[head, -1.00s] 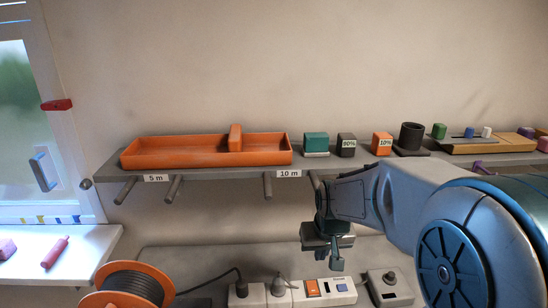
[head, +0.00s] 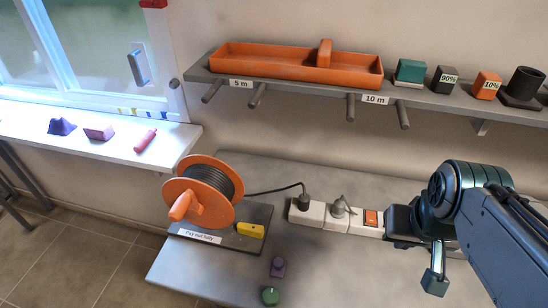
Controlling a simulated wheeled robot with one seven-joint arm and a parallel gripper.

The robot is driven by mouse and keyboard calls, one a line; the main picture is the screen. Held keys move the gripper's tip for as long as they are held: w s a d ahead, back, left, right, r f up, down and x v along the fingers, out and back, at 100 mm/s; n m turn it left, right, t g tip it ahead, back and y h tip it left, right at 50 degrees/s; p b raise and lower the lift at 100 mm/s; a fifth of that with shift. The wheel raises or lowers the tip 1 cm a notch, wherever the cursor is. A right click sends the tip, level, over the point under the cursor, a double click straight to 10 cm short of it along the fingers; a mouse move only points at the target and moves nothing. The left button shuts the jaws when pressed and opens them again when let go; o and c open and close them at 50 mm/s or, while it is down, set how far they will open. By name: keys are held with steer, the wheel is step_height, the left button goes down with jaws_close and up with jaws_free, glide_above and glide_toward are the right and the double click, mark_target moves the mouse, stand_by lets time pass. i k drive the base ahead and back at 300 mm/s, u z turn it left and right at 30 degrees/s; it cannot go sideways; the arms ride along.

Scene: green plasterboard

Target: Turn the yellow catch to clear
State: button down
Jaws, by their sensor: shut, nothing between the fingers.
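The yellow catch (head: 250,230) is a small yellow block on the grey base plate (head: 262,214) of the cable reel, at the reel's lower right. The cable reel (head: 194,168) has orange flanges, dark wound cable and an orange crank handle (head: 186,205) facing me. My gripper (head: 434,283) is at the right, well away from the catch. It is shut and empty, with its tips low in the picture. Part of the power strip behind is hidden by my arm.
A power strip (head: 314,213) with plugs and an orange switch (head: 373,218) lies behind the reel's right side. A purple piece (head: 277,266) and a green piece (head: 270,296) are on the bench front. The shelf (head: 300,88) overhangs above. Bench (head: 350,270) between catch and gripper is clear.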

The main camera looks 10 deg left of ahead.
mark_target(252, 231)
steer(key=z, duration=0.05)
steer(key=k, duration=0.55)
steer(key=u, duration=1.05)
steer(key=i, duration=0.5)
steer(key=z, duration=1.1)
steer(key=k, duration=0.9)
steer(key=u, duration=0.7)
steer(key=i, duration=1)
